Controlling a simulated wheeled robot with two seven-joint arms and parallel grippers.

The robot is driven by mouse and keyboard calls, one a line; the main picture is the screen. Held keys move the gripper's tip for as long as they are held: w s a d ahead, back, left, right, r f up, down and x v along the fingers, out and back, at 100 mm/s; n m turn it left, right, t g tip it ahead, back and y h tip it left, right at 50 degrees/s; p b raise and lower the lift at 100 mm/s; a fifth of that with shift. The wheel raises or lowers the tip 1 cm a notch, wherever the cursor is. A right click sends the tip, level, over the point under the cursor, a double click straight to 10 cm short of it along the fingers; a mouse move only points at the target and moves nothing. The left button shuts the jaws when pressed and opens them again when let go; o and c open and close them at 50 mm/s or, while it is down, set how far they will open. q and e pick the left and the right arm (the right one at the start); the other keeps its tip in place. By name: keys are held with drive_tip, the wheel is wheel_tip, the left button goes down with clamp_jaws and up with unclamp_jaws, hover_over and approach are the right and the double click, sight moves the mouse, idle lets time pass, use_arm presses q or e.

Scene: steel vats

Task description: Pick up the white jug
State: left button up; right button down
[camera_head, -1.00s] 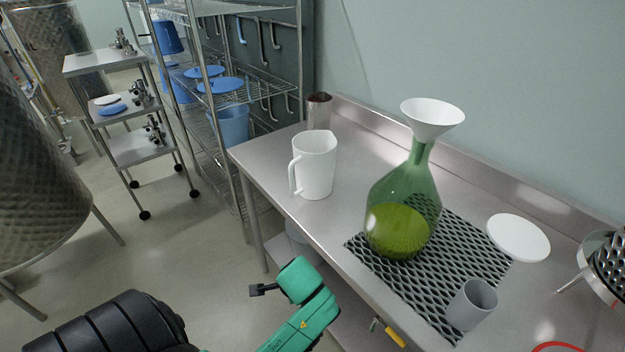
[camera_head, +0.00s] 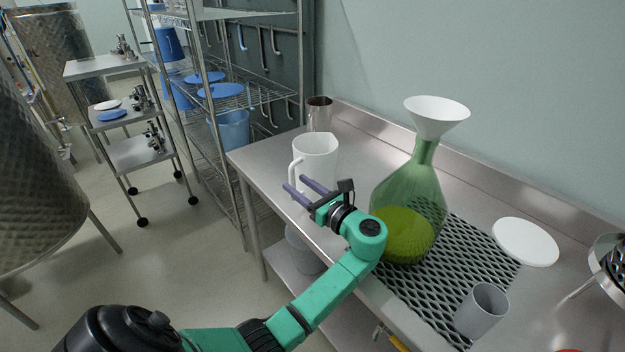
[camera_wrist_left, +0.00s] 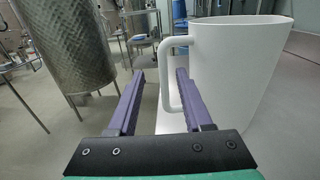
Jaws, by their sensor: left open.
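The white jug (camera_head: 317,158) stands upright near the left end of the steel table, its handle on the left side. In the left wrist view the jug (camera_wrist_left: 238,75) is large on the right, with its handle (camera_wrist_left: 171,75) ahead of the right finger. My left gripper (camera_head: 295,184) is open and empty, with purple fingers just in front of the jug's lower part in the head view. In the left wrist view the gripper (camera_wrist_left: 160,88) has its fingers spread, with the handle near the right fingertip. I cannot tell whether they touch. My right gripper is not in view.
A green flask (camera_head: 408,215) with a white funnel (camera_head: 436,115) stands on a black mat (camera_head: 462,262), right of my forearm.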

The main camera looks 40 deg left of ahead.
sight(290, 178)
use_arm(q)
drive_tip(key=shift+x, duration=0.85)
drive_tip(key=b+x, duration=0.4)
drive_tip(key=x, duration=0.1)
drive_tip(key=shift+w+a+f, duration=0.25)
drive_tip(key=shift+d+r, duration=0.1)
drive_tip(key=shift+r, duration=0.05)
clamp_jaws()
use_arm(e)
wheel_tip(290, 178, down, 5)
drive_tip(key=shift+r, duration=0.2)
